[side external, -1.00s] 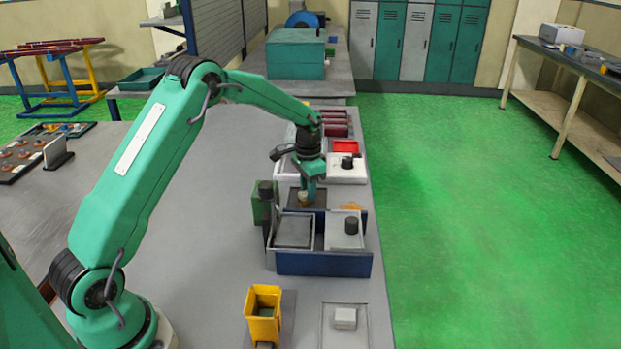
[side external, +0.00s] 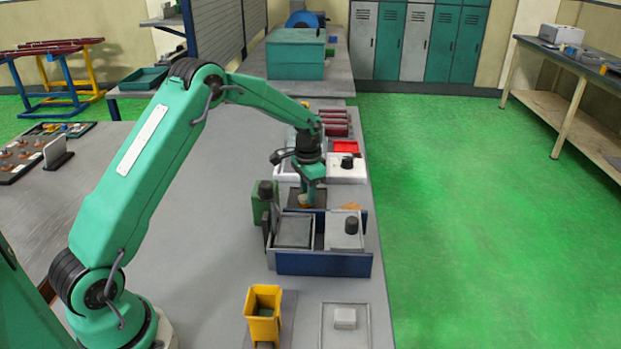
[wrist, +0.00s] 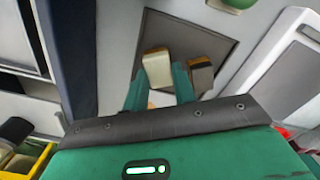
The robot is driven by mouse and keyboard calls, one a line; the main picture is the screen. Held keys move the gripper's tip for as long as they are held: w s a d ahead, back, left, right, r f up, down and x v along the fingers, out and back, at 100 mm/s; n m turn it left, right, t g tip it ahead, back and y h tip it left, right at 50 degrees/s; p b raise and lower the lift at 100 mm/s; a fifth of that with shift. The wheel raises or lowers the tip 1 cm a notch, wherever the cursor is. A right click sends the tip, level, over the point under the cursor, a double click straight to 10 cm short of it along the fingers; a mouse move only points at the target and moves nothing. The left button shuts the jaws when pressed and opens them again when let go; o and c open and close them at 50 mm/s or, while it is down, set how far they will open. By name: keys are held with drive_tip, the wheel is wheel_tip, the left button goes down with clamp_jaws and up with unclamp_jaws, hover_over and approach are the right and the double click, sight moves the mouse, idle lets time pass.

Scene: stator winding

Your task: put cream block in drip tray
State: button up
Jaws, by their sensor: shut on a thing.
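My gripper (wrist: 160,85) is shut on the cream block (wrist: 158,68), which sits between its two green fingers in the wrist view. The dark tray also shows in the wrist view (wrist: 208,43), under the block. I cannot tell whether the block touches it, or whether it is the drip tray. A brown and dark piece (wrist: 200,74) lies beside the right finger.
A blue bin (side external: 323,264) with grey compartments stands just in front of my gripper, with a green block (side external: 262,204) at its left. A yellow bin (side external: 263,303) and a shallow tray (side external: 330,337) with a pale block (side external: 345,318) are nearer. A red tray (side external: 345,146) stands behind.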

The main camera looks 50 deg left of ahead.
drive_tip(key=shift+f, duration=0.45)
idle(0.3)
drive_tip(key=o, duration=1.2)
drive_tip(key=shift+r, duration=0.1)
drive_tip(key=shift+r, duration=3.35)
drive_tip(key=shift+r, duration=0.1)
